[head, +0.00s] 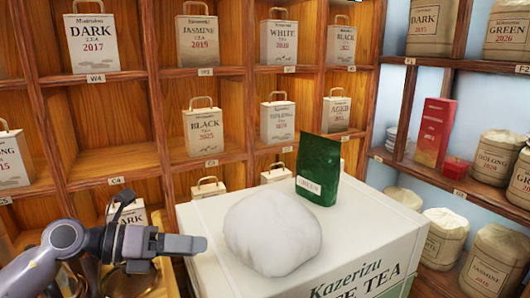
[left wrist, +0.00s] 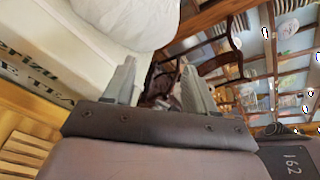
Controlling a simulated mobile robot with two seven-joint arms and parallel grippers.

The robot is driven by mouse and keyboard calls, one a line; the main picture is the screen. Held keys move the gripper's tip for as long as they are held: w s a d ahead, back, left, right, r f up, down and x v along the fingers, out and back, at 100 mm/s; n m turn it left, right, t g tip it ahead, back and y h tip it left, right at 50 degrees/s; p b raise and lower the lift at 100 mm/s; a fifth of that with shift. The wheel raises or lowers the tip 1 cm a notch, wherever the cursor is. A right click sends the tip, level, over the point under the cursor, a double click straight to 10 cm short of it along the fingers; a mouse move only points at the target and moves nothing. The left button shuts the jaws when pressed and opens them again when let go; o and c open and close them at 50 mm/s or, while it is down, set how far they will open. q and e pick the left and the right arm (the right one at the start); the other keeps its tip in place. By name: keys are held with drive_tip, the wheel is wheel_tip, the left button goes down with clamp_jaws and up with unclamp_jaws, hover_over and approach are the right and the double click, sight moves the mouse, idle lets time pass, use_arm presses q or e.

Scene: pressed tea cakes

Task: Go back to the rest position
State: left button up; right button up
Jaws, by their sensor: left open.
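My left gripper (head: 200,244) is beside the left edge of a large white box (head: 390,240), apart from the white bundle on top. In the left wrist view its two fingers (left wrist: 160,78) stand apart with nothing between them. The rounded white bundle (head: 272,233) sits on the box top and also shows at the top of the left wrist view (left wrist: 130,22). A dark green tea bag (head: 318,172) stands upright behind it. My right gripper is in neither view.
Wooden shelves (head: 110,165) with paper tea bags, such as a Black one (head: 205,131), stand behind the box. A right-hand shelf holds a red box (head: 434,133) and several sacks (head: 497,157). The left wrist view shows wooden chairs (left wrist: 222,62) beyond the fingers.

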use_arm(q)
wheel_tip(320, 180, up, 5)
drive_tip(key=s+d+n+t+h, duration=0.1)
drive_tip(key=n+t, duration=1)
drive_tip(key=n, duration=0.3)
drive_tip(key=s+a+f+n+t+y, duration=0.1)
drive_tip(key=s+a+f+n+y, duration=0.1)
drive_tip(key=a+f+n+y, duration=0.55)
drive_tip(key=s+a+f+n+y, duration=0.15)
drive_tip(key=f+n+y, duration=0.25)
drive_tip(key=n+y, duration=0.45)
drive_tip(key=s+a+f+n+g, duration=0.2)
drive_tip(key=s+f+n+g, duration=0.5)
drive_tip(key=f, duration=0.3)
drive_tip(key=s+d+f+n+g+h, duration=0.1)
drive_tip(key=s+f+g, duration=0.25)
drive_tip(key=s, duration=0.45)
drive_tip(key=s+d+f+n+g+h, duration=0.1)
drive_tip(key=s+f+g, duration=0.25)
drive_tip(key=s, duration=0.55)
drive_tip(key=w+d+f+t+h+b, duration=0.1)
drive_tip(key=w+d+f+t+b, duration=0.1)
drive_tip(key=w+f+t, duration=0.5)
wheel_tip(320, 180, down, 5)
drive_tip(key=shift+d+r+m+h+b, duration=0.2)
drive_tip(key=shift+d+m+h+b, duration=0.15)
drive_tip(key=shift+d, duration=0.2)
